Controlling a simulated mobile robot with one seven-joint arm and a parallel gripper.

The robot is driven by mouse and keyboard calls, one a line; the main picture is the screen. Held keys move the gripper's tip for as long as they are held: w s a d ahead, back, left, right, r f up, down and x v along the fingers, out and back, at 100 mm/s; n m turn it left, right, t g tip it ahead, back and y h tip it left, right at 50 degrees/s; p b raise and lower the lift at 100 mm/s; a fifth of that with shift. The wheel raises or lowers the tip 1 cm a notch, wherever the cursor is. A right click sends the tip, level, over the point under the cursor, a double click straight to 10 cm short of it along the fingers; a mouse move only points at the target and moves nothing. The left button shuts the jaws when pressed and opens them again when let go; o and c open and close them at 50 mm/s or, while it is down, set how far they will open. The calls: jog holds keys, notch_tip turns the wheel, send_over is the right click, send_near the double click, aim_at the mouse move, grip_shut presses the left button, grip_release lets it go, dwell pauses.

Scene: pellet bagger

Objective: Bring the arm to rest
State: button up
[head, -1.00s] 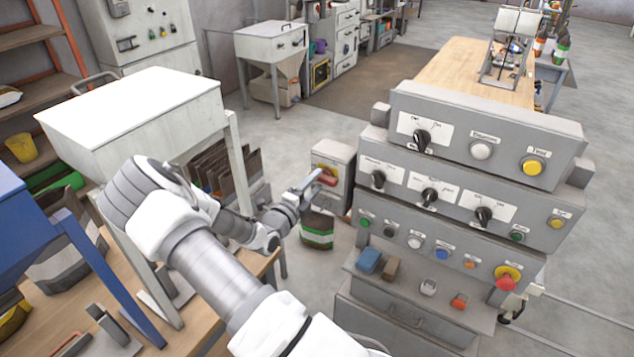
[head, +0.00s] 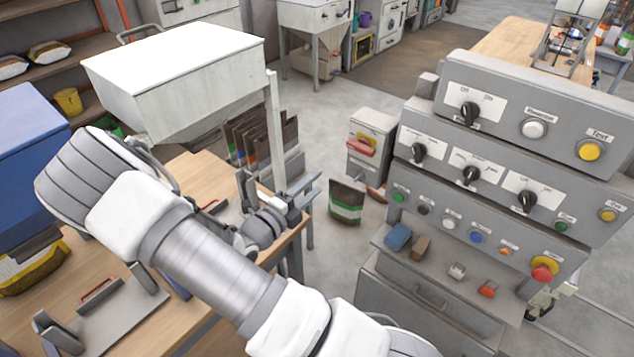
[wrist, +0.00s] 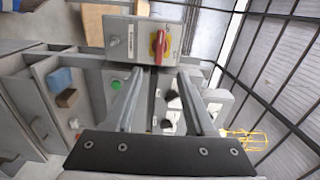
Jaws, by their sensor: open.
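My gripper (head: 306,193) is in the middle of the head view, beyond the edge of the wooden table. Its two fingers are apart with nothing between them. In the wrist view my gripper (wrist: 158,80) also shows open and empty, its fingers reaching toward a grey switch box (wrist: 126,40) with a red handle on a yellow plate. The same switch box (head: 365,140) stands just beyond the gripper in the head view, its red handle (head: 361,146) lying roughly level. A clear gap shows between the fingertips and the box in the head view.
A grey control console (head: 510,125) with knobs and buttons stands at the right. A white hopper (head: 185,85) on legs and a wooden table (head: 195,175) are at the left. A bag with a green band (head: 346,203) stands on the floor. Open floor (head: 330,95) lies behind.

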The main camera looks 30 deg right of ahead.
dwell(0.4)
jog(key=s+a+r+m+g+y+b, duration=0.1)
jog(key=s+r+m+g+y, duration=0.4)
jog(key=m, duration=0.6)
jog(key=s+r+m+g+y, duration=0.1)
jog(key=s+m+g+y, duration=0.15)
jog(key=s+m, duration=0.65)
jog(key=s+a+r+m+t+y, duration=0.3)
jog(key=a+r+m, duration=0.3)
jog(key=m, duration=0.4)
jog(key=s+a+r+m+t+y+b, duration=0.1)
jog(key=s+a+r+m+t+y, duration=0.2)
jog(key=a+r+m+y, duration=0.3)
jog(key=a+m, duration=0.1)
jog(key=m, duration=0.3)
jog(key=shift+s+m+b, duration=0.2)
jog(key=shift+m+b, duration=0.1)
jog(key=shift+d, duration=0.2)
